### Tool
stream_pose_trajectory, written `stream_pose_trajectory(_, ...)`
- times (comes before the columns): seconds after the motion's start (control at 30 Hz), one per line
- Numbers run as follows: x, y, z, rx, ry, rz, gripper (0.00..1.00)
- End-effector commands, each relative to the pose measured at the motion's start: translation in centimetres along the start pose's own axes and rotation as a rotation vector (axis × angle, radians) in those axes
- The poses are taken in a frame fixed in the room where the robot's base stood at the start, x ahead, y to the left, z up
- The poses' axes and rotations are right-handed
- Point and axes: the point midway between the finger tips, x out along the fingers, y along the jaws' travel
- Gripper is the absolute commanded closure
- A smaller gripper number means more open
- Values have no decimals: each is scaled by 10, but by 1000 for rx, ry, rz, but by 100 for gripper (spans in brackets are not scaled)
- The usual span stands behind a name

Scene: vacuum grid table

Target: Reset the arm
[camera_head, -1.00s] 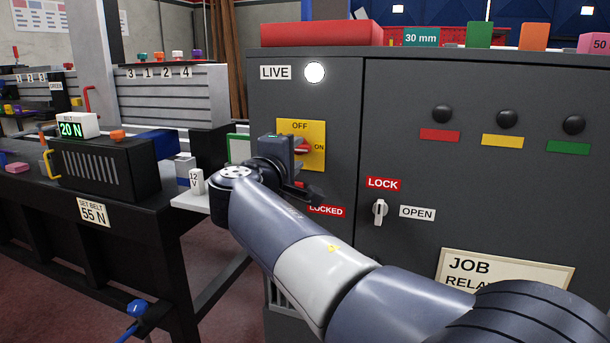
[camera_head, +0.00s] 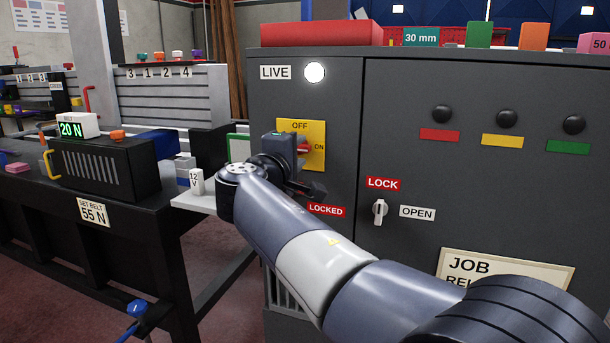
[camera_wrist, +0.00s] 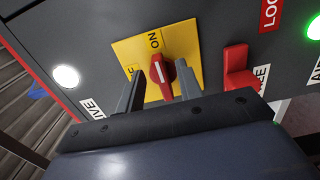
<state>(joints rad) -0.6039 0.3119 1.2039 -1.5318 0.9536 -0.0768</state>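My gripper (camera_wrist: 162,78) is open in front of the dark cabinet. In the wrist view its two fingers stand apart, one on each side of a red rotary knob (camera_wrist: 162,73) on a yellow plate (camera_wrist: 133,50), with gaps beside the knob. The knob's white line points toward ON. In the head view the knob (camera_head: 303,148) shows just past my wrist, on the yellow OFF/ON plate (camera_head: 315,135). My fingertips are mostly hidden there by the wrist.
A white LIVE lamp (camera_head: 315,72) glows above the plate. In the wrist view a red handle (camera_wrist: 236,68) stands close right of my fingers, and a green lamp (camera_wrist: 314,28) is at the corner. A LOCK/OPEN switch (camera_head: 380,211) is right of my arm. A black bench (camera_head: 130,225) stands left.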

Motion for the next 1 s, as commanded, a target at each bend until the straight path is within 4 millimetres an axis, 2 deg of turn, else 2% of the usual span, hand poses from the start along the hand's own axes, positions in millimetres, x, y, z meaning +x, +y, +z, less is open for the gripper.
stream_pose_trajectory(0.03, 12, -1, 1, 0, -4, -1, 65)
stream_pose_trajectory(0.07, 12, 3, 1, -12, -1, -1, 65)
stream_pose_trajectory(0.6, 9, 10, -1, -364, 1, -1, 65)
stream_pose_trajectory(1.0, 9, 8, -2, -461, 0, 1, 65)
